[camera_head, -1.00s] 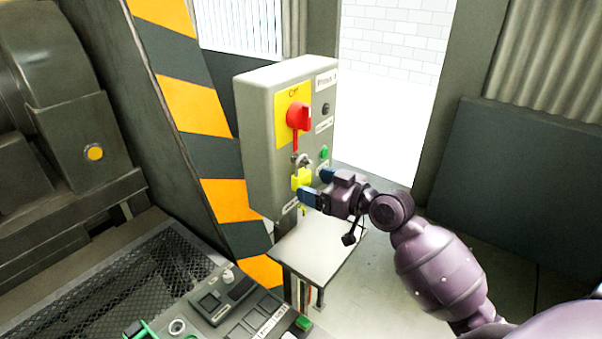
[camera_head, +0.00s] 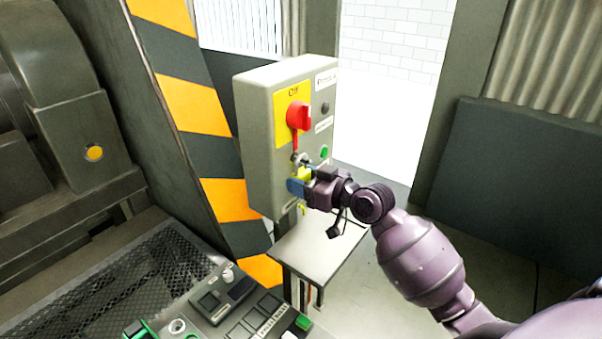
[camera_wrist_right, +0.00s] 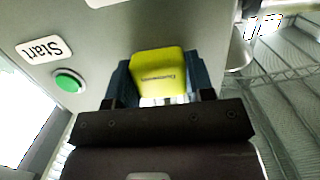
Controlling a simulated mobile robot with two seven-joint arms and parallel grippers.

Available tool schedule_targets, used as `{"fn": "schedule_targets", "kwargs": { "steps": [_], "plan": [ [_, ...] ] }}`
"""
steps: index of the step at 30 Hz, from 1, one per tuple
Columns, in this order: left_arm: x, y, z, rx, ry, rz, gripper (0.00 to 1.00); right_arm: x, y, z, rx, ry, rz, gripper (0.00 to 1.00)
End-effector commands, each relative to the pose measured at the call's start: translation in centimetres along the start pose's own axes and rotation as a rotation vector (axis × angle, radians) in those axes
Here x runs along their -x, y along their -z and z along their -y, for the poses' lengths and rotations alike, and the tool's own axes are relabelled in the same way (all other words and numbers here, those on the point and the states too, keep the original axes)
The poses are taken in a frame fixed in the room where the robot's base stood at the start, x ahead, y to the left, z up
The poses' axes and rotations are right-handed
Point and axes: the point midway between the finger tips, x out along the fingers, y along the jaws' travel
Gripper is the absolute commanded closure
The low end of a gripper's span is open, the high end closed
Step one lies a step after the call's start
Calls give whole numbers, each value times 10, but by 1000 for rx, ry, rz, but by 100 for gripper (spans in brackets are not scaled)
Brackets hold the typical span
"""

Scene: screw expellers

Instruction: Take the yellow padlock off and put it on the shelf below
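The yellow padlock (camera_head: 304,174) hangs from the hasp under the red switch handle (camera_head: 299,116) on the front of the grey control box (camera_head: 256,150). My right gripper (camera_head: 303,180) is at the padlock, with a blue finger seen just below and left of it. In the right wrist view the padlock (camera_wrist_right: 159,75) sits between the two fingers of the right gripper (camera_wrist_right: 163,85), close to both. Whether both fingers press on it I cannot tell. The shackle is mostly hidden. My left gripper is not in view.
A pale shelf (camera_head: 318,250) lies below the control box, and its visible top is clear. A green start button (camera_wrist_right: 69,80) is beside the padlock. A console with buttons (camera_head: 235,305) stands in front. A striped post (camera_head: 208,150) is left of the box.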

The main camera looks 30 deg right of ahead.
Motion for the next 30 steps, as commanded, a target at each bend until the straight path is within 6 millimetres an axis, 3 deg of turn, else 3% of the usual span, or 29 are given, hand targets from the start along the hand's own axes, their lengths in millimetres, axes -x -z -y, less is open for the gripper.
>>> {"fn": "schedule_targets", "kwargs": {
  "steps": [3,30],
  "plan": [
    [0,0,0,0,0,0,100,0,0,0,0,0,0,72],
    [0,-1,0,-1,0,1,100,2,12,0,1,0,-1,72]
  ]
}}
